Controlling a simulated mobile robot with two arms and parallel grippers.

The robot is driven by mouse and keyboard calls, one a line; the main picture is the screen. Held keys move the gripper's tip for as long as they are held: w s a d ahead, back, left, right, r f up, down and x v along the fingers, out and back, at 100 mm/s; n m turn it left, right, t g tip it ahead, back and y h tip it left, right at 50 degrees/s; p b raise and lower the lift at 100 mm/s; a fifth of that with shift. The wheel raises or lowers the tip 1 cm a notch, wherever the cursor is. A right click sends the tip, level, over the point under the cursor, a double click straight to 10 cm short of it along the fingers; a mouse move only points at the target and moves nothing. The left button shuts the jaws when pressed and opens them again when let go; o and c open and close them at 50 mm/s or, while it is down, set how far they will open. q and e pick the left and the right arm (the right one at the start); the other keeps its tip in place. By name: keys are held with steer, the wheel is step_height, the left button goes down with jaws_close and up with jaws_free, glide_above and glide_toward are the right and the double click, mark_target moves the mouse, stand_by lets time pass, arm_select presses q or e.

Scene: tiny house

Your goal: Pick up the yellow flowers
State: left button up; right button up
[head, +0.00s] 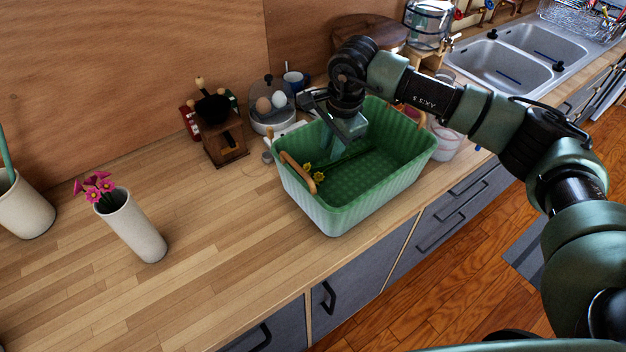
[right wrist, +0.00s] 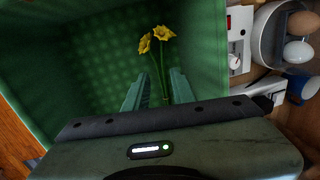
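The yellow flowers (head: 314,173) lie inside the green basket (head: 400,185), with blooms near its left handle. Their green stem runs back toward my right gripper (head: 345,135), which reaches down into the basket from above. In the right wrist view, the yellow flowers (right wrist: 157,38) show beyond the fingertips. The stem passes between the two fingers of my right gripper (right wrist: 162,75), which stand apart with a gap. The stem's lower end is hidden behind the gripper body. My left gripper is out of view.
The basket walls surround my right gripper closely. A white vase (head: 135,228) with pink flowers stands at the left. A coffee grinder (head: 220,130) and an egg holder (head: 270,112) stand behind the basket.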

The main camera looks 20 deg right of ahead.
mark_target(329, 165)
steer(key=shift+w+f+p, duration=0.15)
steer(key=shift+f+p, duration=0.2)
steer(key=shift+f, duration=0.85)
steer(key=f+p, duration=0.1)
steer(key=w+f+p, duration=0.1)
steer(key=f, duration=0.1)
steer(key=f+p, duration=0.1)
steer(key=shift+w+d+f, duration=0.15)
steer(key=shift+d, duration=0.15)
steer(key=shift+w+f, duration=0.15)
steer(key=shift+f, duration=0.4)
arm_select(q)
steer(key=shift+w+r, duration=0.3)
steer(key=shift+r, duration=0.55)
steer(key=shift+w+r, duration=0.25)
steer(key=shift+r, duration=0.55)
arm_select(e)
jaws_close()
